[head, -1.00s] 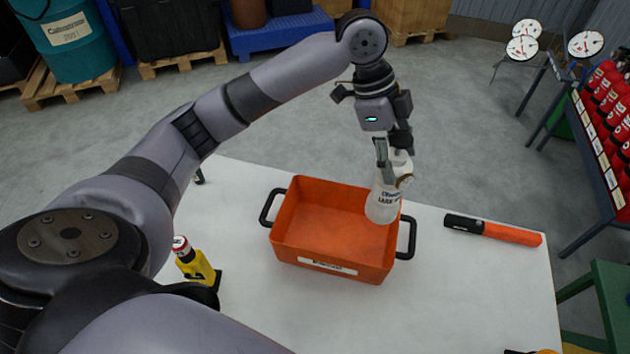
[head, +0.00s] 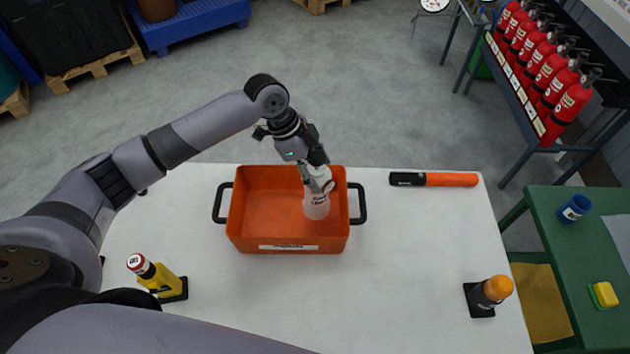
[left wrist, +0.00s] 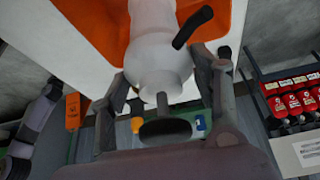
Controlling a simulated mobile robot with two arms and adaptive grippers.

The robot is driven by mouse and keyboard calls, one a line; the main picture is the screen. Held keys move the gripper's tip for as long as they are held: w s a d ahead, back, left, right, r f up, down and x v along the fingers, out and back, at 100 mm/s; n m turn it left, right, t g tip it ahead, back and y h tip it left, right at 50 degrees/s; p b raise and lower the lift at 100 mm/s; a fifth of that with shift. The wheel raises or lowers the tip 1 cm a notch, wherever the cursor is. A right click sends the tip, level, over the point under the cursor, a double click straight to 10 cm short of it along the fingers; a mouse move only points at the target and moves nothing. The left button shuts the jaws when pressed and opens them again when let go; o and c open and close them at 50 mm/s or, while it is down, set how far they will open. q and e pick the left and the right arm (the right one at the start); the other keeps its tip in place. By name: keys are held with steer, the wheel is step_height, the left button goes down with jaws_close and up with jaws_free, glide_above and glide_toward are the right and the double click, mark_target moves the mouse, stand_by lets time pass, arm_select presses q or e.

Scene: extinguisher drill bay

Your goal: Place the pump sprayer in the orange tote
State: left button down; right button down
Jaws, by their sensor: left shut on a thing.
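The orange tote (head: 262,209) stands on the white table with a black handle at each end. The sprayer shows within the tote's opening, right of its middle; I cannot tell whether its base touches the floor. In the left wrist view the sprayer (left wrist: 160,52) is between the fingers, with orange tote wall (left wrist: 95,32) behind it. My right gripper is not in view.
On the white table (head: 400,270), a black-and-orange flashlight (head: 448,180) lies right of the tote. A yellow bottle (head: 158,278) stands front left and an orange-capped container (head: 492,291) front right. A green table (head: 580,245) and red extinguishers (head: 545,75) are at right.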

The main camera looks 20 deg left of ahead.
arm_select(q)
steer(key=shift+d+f+p, duration=0.1)
steer(key=shift+f+p, duration=0.4)
steer(key=shift+f, duration=2.3)
steer(key=c, duration=1)
jaws_free()
steer(key=shift+f, duration=0.2)
steer(key=o, duration=0.4)
steer(key=shift+s, duration=0.1)
steer(key=shift+o, duration=0.2)
steer(key=shift+r, duration=0.1)
